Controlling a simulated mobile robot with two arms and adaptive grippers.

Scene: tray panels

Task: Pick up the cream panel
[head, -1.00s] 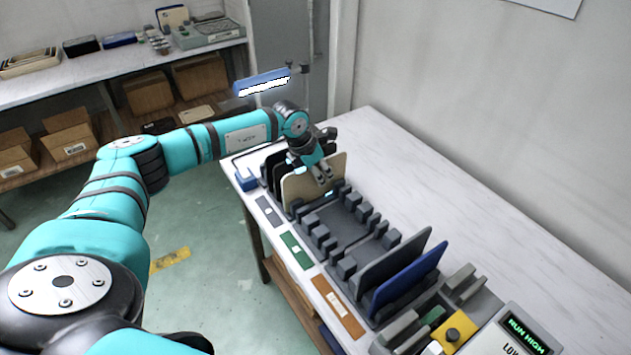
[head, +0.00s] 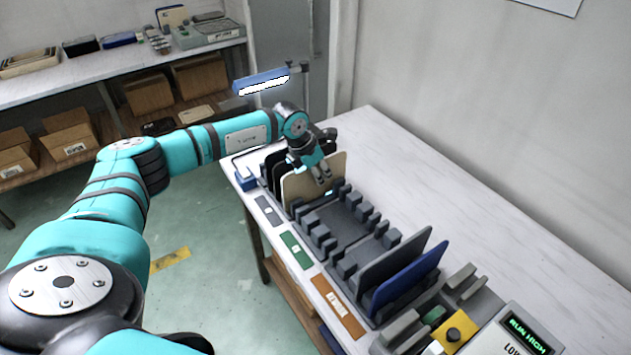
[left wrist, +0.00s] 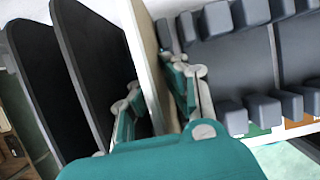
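The cream panel (head: 300,187) stands upright in the dark slotted rack (head: 335,222), in front of several dark panels (head: 272,166). My left gripper (head: 322,173) is at its upper edge, pointing down. In the left wrist view the cream panel (left wrist: 152,62) shows nearly edge-on between the two fingers of my left gripper (left wrist: 156,92). The right-hand finger is close against one side. The left-hand finger looks a little apart from the other side, so the gripper appears open around the panel. My right gripper is out of view.
A grey panel (head: 393,262) and a blue panel (head: 408,280) stand nearer in the rack, with empty slots between them and the cream one. Dark panels (left wrist: 92,60) stand close beside the left-hand finger. A display box (head: 515,335) stands at the near right. The white table (head: 440,185) is clear behind the rack.

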